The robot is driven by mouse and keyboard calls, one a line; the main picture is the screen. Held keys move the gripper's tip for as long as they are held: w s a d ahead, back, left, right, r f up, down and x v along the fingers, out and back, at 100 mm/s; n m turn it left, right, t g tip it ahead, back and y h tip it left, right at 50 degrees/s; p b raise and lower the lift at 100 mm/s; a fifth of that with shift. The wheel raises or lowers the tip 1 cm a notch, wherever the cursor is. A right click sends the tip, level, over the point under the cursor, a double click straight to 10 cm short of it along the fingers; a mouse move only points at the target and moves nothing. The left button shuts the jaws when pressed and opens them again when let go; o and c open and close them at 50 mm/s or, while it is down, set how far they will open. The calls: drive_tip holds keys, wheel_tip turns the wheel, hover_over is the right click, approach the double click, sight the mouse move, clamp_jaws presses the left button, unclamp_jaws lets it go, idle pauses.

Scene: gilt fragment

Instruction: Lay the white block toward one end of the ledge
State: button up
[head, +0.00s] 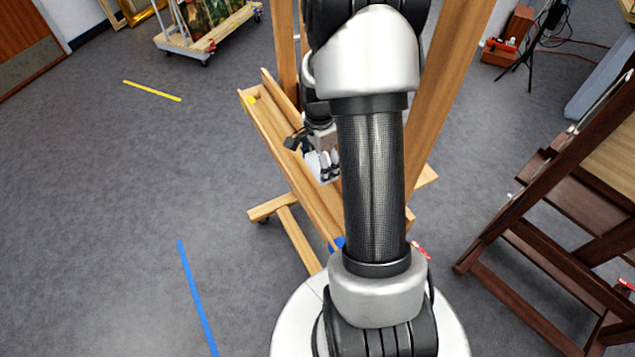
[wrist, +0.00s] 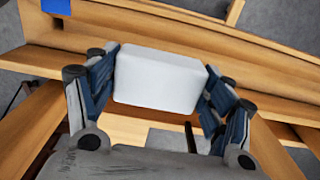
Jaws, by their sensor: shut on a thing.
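The white block (wrist: 158,82) is a pale box with rounded edges. It sits crosswise between the two fingers of my gripper (wrist: 161,68), which is shut on it. In the head view, the block (head: 319,170) shows partly behind the fingers, over the middle stretch of the ledge. The ledge (head: 284,165) is a long wooden trough on an easel, running from upper left to lower right. I cannot tell whether the block touches the ledge. My arm hides part of the ledge's near end.
A yellow mark (head: 251,100) is at the ledge's far end and a blue mark (head: 338,243) at its near end. Easel uprights (head: 446,95) rise behind the ledge. A dark wooden stand (head: 535,225) is at right. The floor at left is clear apart from tape strips.

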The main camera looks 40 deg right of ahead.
sight(319, 191)
wheel_tip(319, 191, down, 9)
drive_tip(key=shift+f+b, duration=0.2)
drive_tip(key=shift+b, duration=0.6)
drive_tip(key=shift+f, duration=0.1)
drive_tip(key=o, duration=0.9)
drive_tip(key=shift+c, duration=0.2)
wheel_tip(319, 191, up, 12)
drive_tip(key=p, duration=0.2)
drive_tip(key=shift+p, duration=0.3)
drive_tip(key=a+r+n+t, duration=0.1)
drive_tip(key=a+r+n, duration=0.5)
drive_tip(key=r, duration=0.4)
drive_tip(key=s+a+r+n+t, duration=0.1)
drive_tip(key=s+a+r+n, duration=0.5)
drive_tip(key=a, duration=0.3)
drive_tip(key=s+a+r+n+t, duration=0.2)
drive_tip(key=s+a+r+n, duration=0.4)
drive_tip(key=s+a+n, duration=0.2)
drive_tip(key=shift+s+a+n+t, duration=0.3)
drive_tip(key=shift+s+a+n, duration=0.05)
drive_tip(key=shift+s+n, duration=0.1)
